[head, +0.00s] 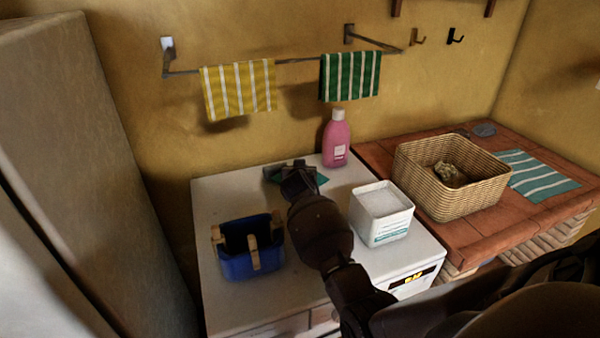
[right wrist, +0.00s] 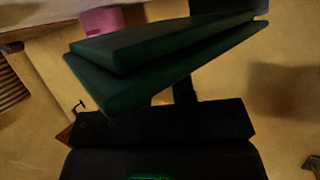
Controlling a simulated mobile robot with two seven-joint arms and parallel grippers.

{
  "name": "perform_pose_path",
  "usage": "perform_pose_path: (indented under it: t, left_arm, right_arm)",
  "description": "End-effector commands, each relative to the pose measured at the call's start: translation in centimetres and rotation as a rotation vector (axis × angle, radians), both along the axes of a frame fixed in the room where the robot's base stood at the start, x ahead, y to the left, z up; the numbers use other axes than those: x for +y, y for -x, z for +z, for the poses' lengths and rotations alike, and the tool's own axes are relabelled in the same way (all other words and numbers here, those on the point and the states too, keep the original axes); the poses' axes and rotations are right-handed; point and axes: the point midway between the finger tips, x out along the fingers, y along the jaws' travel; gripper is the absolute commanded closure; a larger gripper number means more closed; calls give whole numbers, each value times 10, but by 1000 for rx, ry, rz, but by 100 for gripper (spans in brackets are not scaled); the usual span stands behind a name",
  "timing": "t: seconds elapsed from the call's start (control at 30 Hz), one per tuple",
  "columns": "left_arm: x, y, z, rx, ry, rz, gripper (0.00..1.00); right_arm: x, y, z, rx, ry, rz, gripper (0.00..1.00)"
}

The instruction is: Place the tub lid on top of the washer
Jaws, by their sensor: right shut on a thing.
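The washer (head: 235,298) is white, with a flat top, in the lower middle of the head view. My right gripper (head: 293,172) is over the back part of its top, shut on the dark green tub lid (head: 316,178). The gripper hides much of the lid, and I cannot tell whether the lid touches the washer. In the right wrist view the lid (right wrist: 165,57) shows large and close, as a dark green slab with a stepped edge. The open white tub (head: 393,229), full of white powder, stands at the washer's right side. My left gripper is not in view.
A blue caddy (head: 255,265) with wooden pegs or brushes stands front left on the washer. A pink bottle (head: 336,142) stands at the back, close to the lid. A wicker basket (head: 440,199) is on the brick counter at right. Towels hang above.

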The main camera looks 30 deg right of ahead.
Motion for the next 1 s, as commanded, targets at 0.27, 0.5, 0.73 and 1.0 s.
perform_pose_path:
  t: [0.27, 0.5, 0.73, 1.0]
  left_arm:
    - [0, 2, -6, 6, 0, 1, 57]
    - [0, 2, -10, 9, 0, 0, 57]
    - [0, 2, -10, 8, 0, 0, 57]
    - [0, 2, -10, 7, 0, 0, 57]
  right_arm:
    - [0, 0, -8, 1, 0, 0, 99]
    - [0, 1, -16, 4, -1, 1, 99]
    - [0, 2, -19, 11, -4, 0, 53]
    - [1, 3, -22, 15, -5, 0, 51]
